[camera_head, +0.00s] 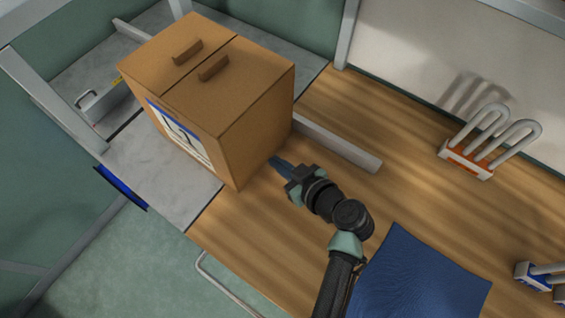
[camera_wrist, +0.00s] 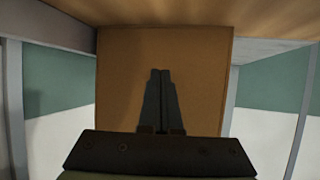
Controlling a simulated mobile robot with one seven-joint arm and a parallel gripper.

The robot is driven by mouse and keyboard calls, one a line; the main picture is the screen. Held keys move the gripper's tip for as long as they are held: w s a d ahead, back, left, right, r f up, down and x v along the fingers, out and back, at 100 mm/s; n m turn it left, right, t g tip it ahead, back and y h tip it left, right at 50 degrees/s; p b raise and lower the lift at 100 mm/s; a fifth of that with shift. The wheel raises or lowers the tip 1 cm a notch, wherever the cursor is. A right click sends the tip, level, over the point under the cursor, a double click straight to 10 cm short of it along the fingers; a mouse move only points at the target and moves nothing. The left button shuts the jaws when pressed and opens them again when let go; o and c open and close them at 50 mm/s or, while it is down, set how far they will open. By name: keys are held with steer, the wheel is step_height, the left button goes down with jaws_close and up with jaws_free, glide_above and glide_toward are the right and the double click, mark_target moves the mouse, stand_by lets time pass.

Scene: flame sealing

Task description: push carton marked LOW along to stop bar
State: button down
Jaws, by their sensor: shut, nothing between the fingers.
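A big brown carton (camera_head: 208,95) stands at the upper left, partly on the grey plate and partly near the wooden bench top. Two small brown blocks sit on its lid, and a blue-edged label (camera_head: 182,137) is on its left-facing side; I cannot read the marking. My gripper (camera_head: 277,163) is shut and empty, its fingertips low at the carton's right face; contact cannot be told. In the wrist view the shut fingers (camera_wrist: 160,75) point at the carton's plain brown face (camera_wrist: 200,80). I cannot tell for certain which bar is the stop bar.
A grey rail (camera_head: 345,148) runs along the bench behind my gripper. The grey plate (camera_head: 165,180) lies left of the wooden bench top (camera_head: 400,170). Orange-based (camera_head: 466,160) and blue-based (camera_head: 540,280) looped holders stand at right. A blue cloth (camera_head: 420,275) lies in front.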

steer(key=shift+w+a+f+b, duration=0.1)
steer(key=shift+w+a+b, duration=1.05)
steer(key=shift+w+a, duration=1.4)
steer(key=shift+w+a+r+b, duration=0.1)
steer(key=shift+w+a+b, duration=1)
steer(key=shift+w+a, duration=1.4)
steer(key=shift+w+a+f+b, duration=0.1)
steer(key=shift+w+a+b, duration=1.25)
steer(key=shift+a, duration=2.1)
steer(key=shift+s+d+p, duration=0.2)
steer(key=shift+s+d, duration=0.35)
steer(key=shift+d, duration=0.3)
steer(key=shift+s+d+p, duration=0.25)
steer(key=shift+s+d, duration=0.25)
steer(key=shift+d, duration=0.35)
steer(key=shift+s+d+p, duration=0.2)
steer(key=shift+s+d, duration=0.35)
steer(key=shift+d, duration=0.3)
